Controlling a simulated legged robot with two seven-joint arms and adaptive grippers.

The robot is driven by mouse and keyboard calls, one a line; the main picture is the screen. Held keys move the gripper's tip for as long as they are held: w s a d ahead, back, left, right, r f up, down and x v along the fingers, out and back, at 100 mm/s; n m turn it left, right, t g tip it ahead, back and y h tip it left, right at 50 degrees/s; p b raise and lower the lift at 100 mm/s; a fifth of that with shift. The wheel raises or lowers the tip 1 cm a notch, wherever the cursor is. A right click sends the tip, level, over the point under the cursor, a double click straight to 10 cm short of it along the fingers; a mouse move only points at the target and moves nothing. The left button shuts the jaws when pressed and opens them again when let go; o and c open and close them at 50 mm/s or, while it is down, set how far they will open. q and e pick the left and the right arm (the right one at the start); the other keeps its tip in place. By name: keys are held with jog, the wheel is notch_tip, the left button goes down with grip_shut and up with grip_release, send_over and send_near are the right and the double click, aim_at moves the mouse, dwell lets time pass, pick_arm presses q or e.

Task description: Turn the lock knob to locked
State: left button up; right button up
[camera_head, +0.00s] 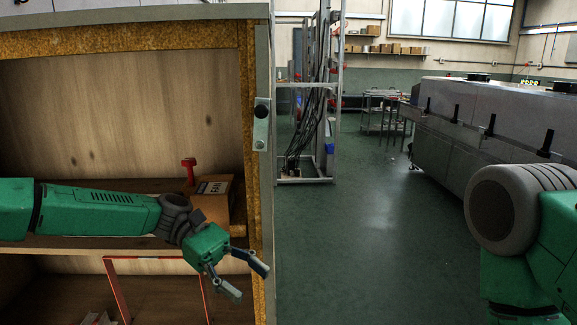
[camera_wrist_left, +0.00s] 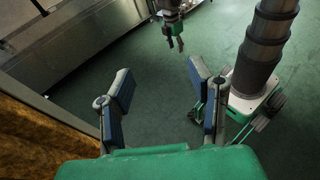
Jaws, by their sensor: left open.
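On the front edge of the cabinet's right wall is a metal fitting with a dark round knob (camera_head: 262,110) and a pale plate below it. I cannot tell whether this is the lock knob or which way it is set. My left gripper (camera_head: 251,283) is open and empty, below that fitting and in front of the cabinet's right edge.
On the cabinet shelf (camera_head: 85,243) stand a red handle (camera_head: 189,170) and a brown box labelled FAN (camera_head: 212,205). A red frame (camera_head: 118,290) is below. A long grey machine (camera_head: 480,125) stands right; the green floor (camera_head: 370,220) between is clear.

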pick_arm(q)
jog(key=s+d+f+t+y, duration=0.1)
jog(key=s+d+f, duration=0.15)
jog(key=f, duration=0.35)
jog(key=s+d+f+y, duration=0.1)
jog(key=s+d+f, duration=0.1)
jog(key=s+f, duration=0.3)
jog(key=s+a+f+m+t+y, duration=0.2)
jog(key=s+f, duration=0.3)
jog(key=f, duration=0.3)
jog(key=s+a+f+m+t+y, duration=0.1)
jog(key=s+a+f+m+y, duration=0.15)
jog(key=s+f, duration=0.35)
jog(key=s+a+f+m+t+y, duration=0.2)
jog(key=s+a+m+y, duration=0.1)
jog(key=a, duration=0.7)
jog(key=s+a+f+m+t+y, duration=0.2)
jog(key=s+a, duration=0.4)
jog(key=a, duration=0.5)
jog(key=shift+s+f+m+t+y, duration=0.15)
jog(key=shift+f+m+t+y, duration=0.25)
jog(key=shift+m, duration=0.55)
jog(key=shift+d, duration=0.1)
